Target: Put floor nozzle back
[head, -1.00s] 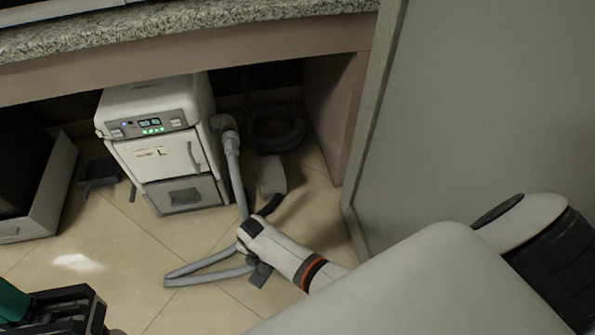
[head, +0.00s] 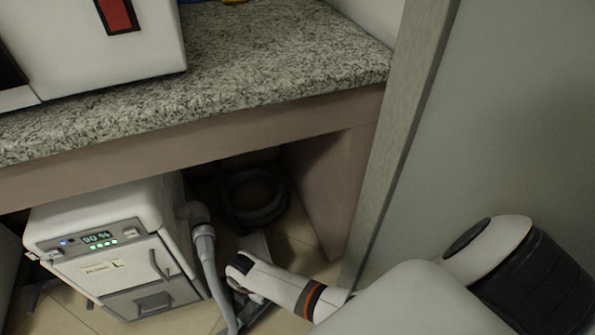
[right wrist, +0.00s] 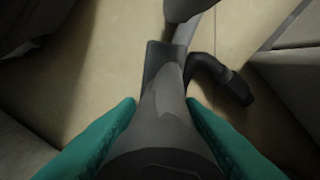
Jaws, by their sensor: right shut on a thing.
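My right gripper (right wrist: 162,112) has its teal fingers on both sides of a grey tapered nozzle (right wrist: 160,90) and is shut on it. The nozzle has a dark flat part at its far side in the right wrist view. In the head view my right gripper (head: 240,270) is low, right of the white vacuum unit (head: 100,240). A grey hose (head: 207,262) runs down from the unit's side, close to the gripper. A black bent elbow piece (right wrist: 228,76) lies beyond the nozzle. I cannot tell whether it joins the nozzle. My left gripper is out of view.
A granite counter (head: 270,60) overhangs the unit and the recess. A dark coiled hose (head: 254,196) stands at the back of the recess. A side panel (head: 325,190) and a grey wall (head: 500,110) close off the right. Tiled floor shows in between.

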